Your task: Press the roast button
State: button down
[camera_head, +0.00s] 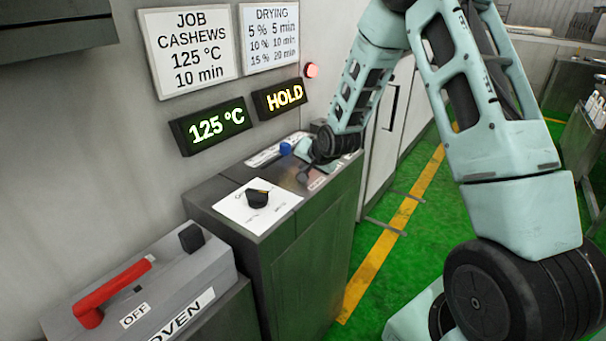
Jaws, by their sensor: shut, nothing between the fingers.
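A blue button (286,148) stands on the top of the grey control cabinet (300,235), beside a white label plate (262,158) whose small text I cannot read. My gripper (303,176) is low over the cabinet top, pointing down, just right of and nearer than the blue button. Its fingers are shut and empty. A small label (318,183) lies right by the fingertips. I cannot read which control is marked roast, and my wrist hides part of the cabinet top. I cannot tell whether the fingertips touch anything.
A black knob (257,198) on a white plate sits nearer on the cabinet. An oven switch box (140,295) with a red lever (112,290) is at the lower left. Wall displays read 125 °C (212,127) and HOLD (280,98). A red lamp (311,70) glows beside them.

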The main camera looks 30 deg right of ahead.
jog(key=shift+f+b, duration=0.5)
jog(key=shift+f, duration=0.05)
dwell(0.4)
jog(key=shift+r, duration=0.1)
jog(key=shift+r+p, duration=0.65)
jog(key=shift+r, duration=0.25)
jog(key=shift+r+p, duration=1.7)
jog(key=shift+r, duration=0.85)
